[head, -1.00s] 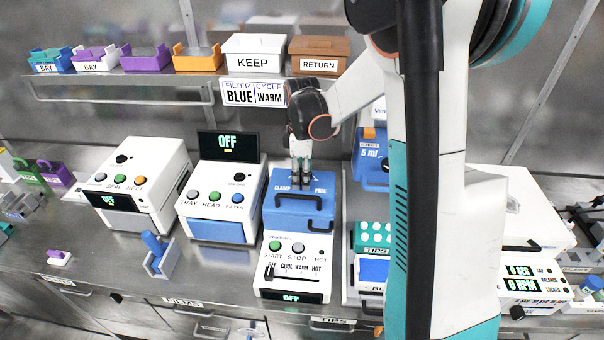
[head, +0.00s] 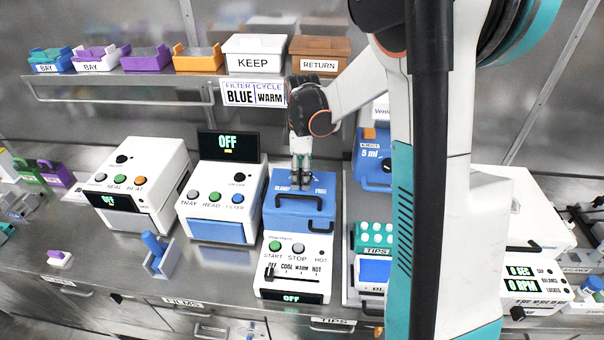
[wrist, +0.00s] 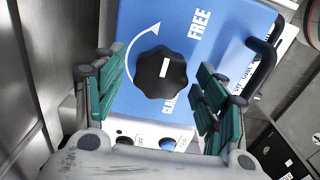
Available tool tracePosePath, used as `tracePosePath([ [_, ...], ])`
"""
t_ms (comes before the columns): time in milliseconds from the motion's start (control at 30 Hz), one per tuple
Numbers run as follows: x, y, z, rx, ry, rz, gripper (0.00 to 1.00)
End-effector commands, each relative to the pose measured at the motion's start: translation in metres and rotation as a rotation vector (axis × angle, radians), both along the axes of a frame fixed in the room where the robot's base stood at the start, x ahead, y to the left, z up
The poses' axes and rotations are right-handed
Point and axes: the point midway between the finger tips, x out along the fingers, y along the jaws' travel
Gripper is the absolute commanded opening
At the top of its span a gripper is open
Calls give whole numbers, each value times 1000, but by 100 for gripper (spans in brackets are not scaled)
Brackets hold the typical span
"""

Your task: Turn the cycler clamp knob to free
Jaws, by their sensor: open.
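The cycler (head: 290,265) is a white unit with a blue lid (head: 285,212), left of my arm in the head view. The lid also shows in the wrist view (wrist: 125,20). A black lobed clamp knob (wrist: 161,72) with a white mark sits on the lid. A curved white arrow and the word FREE are printed beside it, and the CLAMP print is partly hidden by the knob. My gripper (wrist: 160,92) is open, with a green-padded finger on each side of the knob and gaps showing. In the head view my gripper (head: 301,178) points down at the lid and hides the knob.
A black handle (wrist: 262,68) stands up from the lid's edge, close to one finger in the wrist view. A white reader (head: 220,195) stands to the left, and a teal tip rack (head: 374,235) to the right. A shelf (head: 130,92) with bins runs behind.

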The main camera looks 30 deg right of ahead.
Motion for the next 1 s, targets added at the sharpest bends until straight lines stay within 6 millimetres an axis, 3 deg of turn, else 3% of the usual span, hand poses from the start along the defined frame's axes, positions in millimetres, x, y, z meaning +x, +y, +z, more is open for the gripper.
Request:
tracePosePath([
  [500, 0, 0, 95, 0, 0, 0, 66],
  [700, 0, 0, 109, 0, 0, 1, 66],
  [1000, 0, 0, 111, 0, 0, 0, 66],
])
